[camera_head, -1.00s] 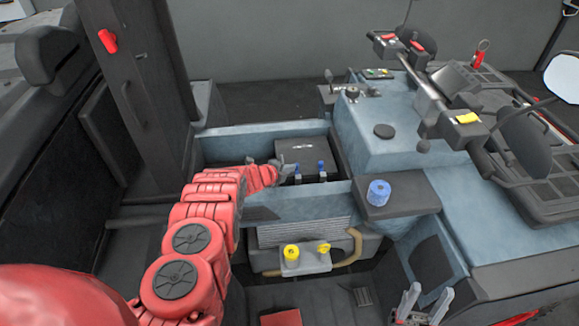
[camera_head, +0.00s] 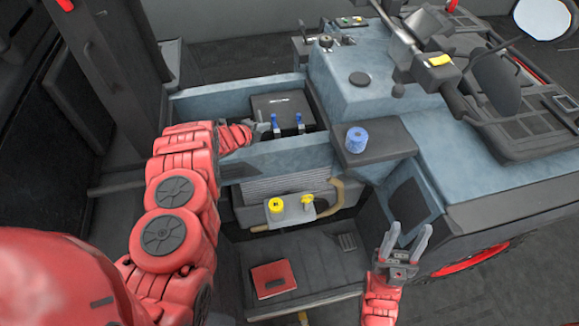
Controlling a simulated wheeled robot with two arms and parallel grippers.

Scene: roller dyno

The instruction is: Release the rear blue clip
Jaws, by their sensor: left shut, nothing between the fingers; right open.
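Two blue clips stand side by side on the front of a black box (camera_head: 283,103) in the open bay: a left clip (camera_head: 275,121) and a right clip (camera_head: 299,119). I cannot tell from the picture which one is the rear clip. Both appear upright. My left gripper (camera_head: 262,127) is shut and empty, just left of the left clip. Its fingertips are very close to that clip; whether they touch is too small to tell. My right gripper (camera_head: 407,238) is open and empty, low at the right, well away from the clips.
The blue bay wall (camera_head: 290,155) runs in front of the box. A blue cylindrical cap (camera_head: 356,140) sits on a dark ledge right of the bay. Yellow knobs (camera_head: 277,204) are below the wall. A red flat item (camera_head: 273,279) lies on the step.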

